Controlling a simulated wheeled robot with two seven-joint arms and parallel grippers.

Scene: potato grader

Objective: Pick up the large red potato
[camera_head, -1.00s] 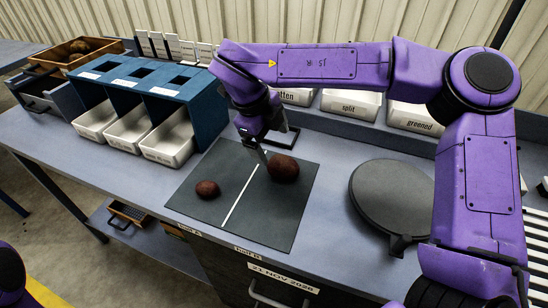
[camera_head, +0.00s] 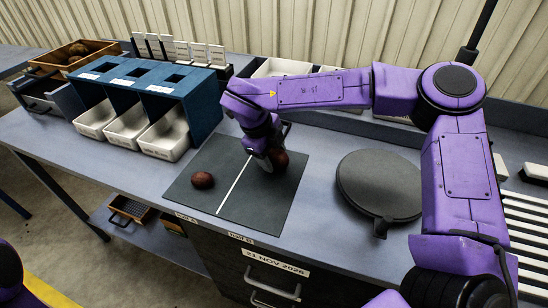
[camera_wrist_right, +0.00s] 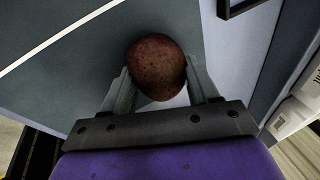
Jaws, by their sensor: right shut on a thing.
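The large red potato (camera_head: 279,159) is on the right half of the dark mat (camera_head: 262,207), partly hidden by my right gripper (camera_head: 268,160) in the head view. In the right wrist view the potato (camera_wrist_right: 157,66) sits between the two fingers of my right gripper (camera_wrist_right: 160,90), which is shut on it. I cannot tell whether the potato still touches the mat. A smaller red potato (camera_head: 203,180) lies on the mat's left half, across the white line (camera_head: 234,184). Only a bit of purple, likely my left arm, shows at the lower left edge; its gripper is out of view.
A blue rack (camera_head: 196,108) with white bins (camera_head: 165,137) stands left of the mat. A round grey plate (camera_head: 378,185) is on the right. A wooden crate (camera_head: 82,55) stands at the back left. The bench front is clear.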

